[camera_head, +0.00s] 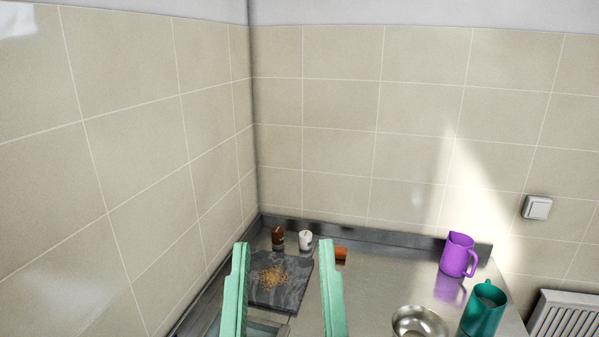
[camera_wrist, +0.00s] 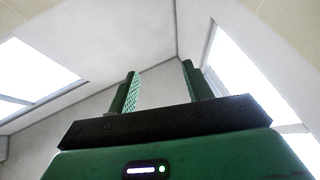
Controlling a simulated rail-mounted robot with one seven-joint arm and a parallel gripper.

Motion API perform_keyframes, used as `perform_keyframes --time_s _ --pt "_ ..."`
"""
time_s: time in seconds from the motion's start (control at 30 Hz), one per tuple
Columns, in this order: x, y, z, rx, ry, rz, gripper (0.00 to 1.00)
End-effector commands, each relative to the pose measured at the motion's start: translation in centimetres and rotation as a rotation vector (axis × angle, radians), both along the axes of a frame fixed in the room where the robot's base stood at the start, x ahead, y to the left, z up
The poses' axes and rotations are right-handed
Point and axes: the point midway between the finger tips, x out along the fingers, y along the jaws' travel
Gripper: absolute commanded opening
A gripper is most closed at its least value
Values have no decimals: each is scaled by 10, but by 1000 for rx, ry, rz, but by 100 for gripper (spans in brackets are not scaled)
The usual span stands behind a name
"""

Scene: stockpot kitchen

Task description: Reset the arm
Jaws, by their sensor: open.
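My gripper (camera_head: 284,246) shows at the bottom of the head view as two pale green fingers pointing up, set wide apart. In the wrist view my gripper (camera_wrist: 160,70) is open, with nothing between its green fingers. The gripper appears in front of the counter and apart from the objects there. The rest of my arm is out of the head view.
A dark slab (camera_head: 290,291) with a golden grain pile (camera_head: 272,276) lies on the steel counter (camera_head: 385,275). Behind it are a brown shaker (camera_head: 278,236), a white shaker (camera_head: 305,240) and an orange-brown item (camera_head: 341,254). Purple jug (camera_head: 457,254), teal jug (camera_head: 483,310) and metal bowl (camera_head: 419,322) stand right.

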Motion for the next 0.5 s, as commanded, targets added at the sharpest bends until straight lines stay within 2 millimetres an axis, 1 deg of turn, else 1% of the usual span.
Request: perform_keyframes --time_s 0.03,0.07,0.1,0.17,0.2,0.3,0.33,0.4,0.5 --pt "-28 -18 31 27 -106 -42 50" --pt "-30 -18 67 34 -112 -41 50" --pt "-26 -16 97 34 -98 -33 50" --pt "-25 -15 128 37 -94 -30 50" --pt "-25 -14 147 38 -93 -26 50" --pt "-24 -14 185 42 -88 -21 50" --pt "-24 -13 194 44 -87 -20 50" --pt "-24 -13 210 45 -86 -17 50" --pt "-23 -13 220 47 -85 -14 50"
